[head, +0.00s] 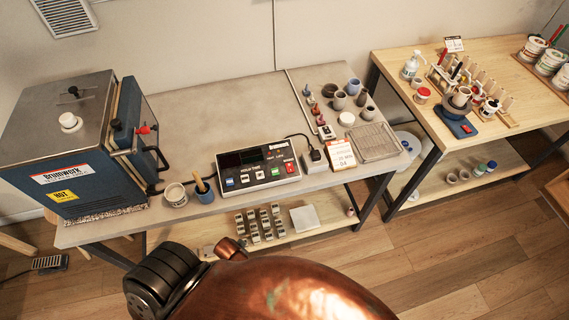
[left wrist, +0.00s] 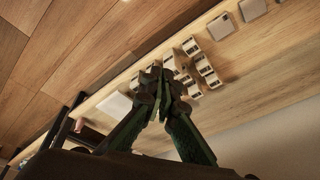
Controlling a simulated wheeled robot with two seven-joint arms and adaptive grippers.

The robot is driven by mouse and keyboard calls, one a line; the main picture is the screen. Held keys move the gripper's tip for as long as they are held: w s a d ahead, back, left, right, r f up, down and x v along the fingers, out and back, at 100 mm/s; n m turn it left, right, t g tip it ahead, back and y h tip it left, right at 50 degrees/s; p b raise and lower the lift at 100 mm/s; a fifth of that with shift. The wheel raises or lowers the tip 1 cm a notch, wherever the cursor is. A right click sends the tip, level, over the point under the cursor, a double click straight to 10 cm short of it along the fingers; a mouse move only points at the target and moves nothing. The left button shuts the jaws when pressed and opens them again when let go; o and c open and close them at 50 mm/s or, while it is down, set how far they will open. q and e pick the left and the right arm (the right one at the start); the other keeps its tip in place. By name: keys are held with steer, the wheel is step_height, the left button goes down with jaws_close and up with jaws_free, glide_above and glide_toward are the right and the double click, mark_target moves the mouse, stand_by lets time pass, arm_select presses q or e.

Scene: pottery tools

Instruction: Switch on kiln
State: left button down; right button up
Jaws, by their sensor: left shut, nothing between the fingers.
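The blue kiln (head: 60,150) with a grey top stands on the left end of the grey table, and its door is on its right side. My right gripper is not in view.
A cup (head: 175,194) and a blue pot with a tool (head: 204,190) stand left of the control box. A black plug adapter (head: 314,158) and a price-like card (head: 341,154) stand right of it. The table (head: 200,115) behind the box is bare.

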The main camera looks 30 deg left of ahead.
arm_select(q)
steer(key=w+r+m+t+p, duration=0.1)
steer(key=w+r+p, duration=0.2)
steer(key=r, duration=1.4)
steer(key=w+r+m+t+p, duration=0.1)
steer(key=w+r+p, duration=0.2)
steer(key=r, duration=1.4)
steer(key=w+d+r+m+t+h, duration=0.1)
steer(key=w+r+m+h, duration=0.2)
steer(key=w+r, duration=0.4)
steer(key=w+d+r+m+t+h, duration=0.1)
steer(key=w+r+m+h, duration=0.1)
steer(key=w+r, duration=0.4)
step_height(320, 180, up, 5)
steer(key=shift+w+r+m+t+h, duration=0.1)
steer(key=shift+w+m+t+h, duration=0.2)
steer(key=shift+w+m+h, duration=0.1)
